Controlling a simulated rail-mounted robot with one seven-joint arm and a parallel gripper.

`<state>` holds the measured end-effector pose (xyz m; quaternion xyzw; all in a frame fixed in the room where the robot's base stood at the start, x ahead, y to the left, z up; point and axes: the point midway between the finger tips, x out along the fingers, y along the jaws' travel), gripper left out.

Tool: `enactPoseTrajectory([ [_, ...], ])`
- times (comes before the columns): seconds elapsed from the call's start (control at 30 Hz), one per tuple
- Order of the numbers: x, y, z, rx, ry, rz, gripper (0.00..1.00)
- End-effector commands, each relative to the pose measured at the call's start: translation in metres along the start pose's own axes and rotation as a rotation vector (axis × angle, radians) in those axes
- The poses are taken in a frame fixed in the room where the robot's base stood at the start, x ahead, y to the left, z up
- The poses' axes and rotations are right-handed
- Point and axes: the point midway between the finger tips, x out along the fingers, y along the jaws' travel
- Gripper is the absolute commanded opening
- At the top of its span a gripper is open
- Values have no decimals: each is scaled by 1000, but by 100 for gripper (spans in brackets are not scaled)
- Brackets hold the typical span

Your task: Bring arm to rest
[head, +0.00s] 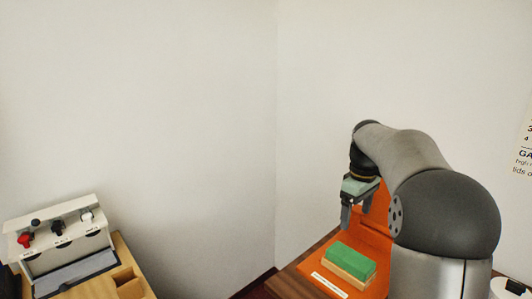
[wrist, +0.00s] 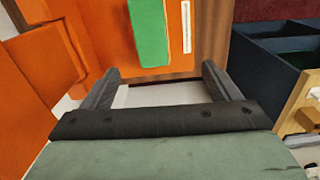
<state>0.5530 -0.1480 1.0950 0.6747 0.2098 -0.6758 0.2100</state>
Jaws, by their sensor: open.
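My gripper (head: 357,216) hangs from my arm on the right of the head view, its two fingers pointing down and set apart. It is open, with nothing between the fingers. In the wrist view the two dark fingers (wrist: 158,80) also stand wide apart. A green-topped block (head: 350,261) with a tan lower layer lies below the gripper on an orange surface (head: 375,242). The gripper is above the block and apart from it. The block's green top also shows at the upper middle of the wrist view (wrist: 149,30).
A white holder (head: 65,232) with red, black and white knobs stands at the lower left, by a wooden box (head: 128,284). A pale label strip (head: 329,285) lies before the block. A wall poster (head: 523,145) is at far right. The space between the two counters is open.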

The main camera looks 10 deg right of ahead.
Motion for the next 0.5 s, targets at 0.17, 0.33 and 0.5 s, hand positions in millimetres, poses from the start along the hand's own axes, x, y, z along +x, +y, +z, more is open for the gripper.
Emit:
enactPoseTrajectory([
  [0.17,8,-98,22,151,9,11,83],
  [0.33,44,-200,74,346,23,12,83],
  [0.5,84,-266,126,498,35,6,83],
])
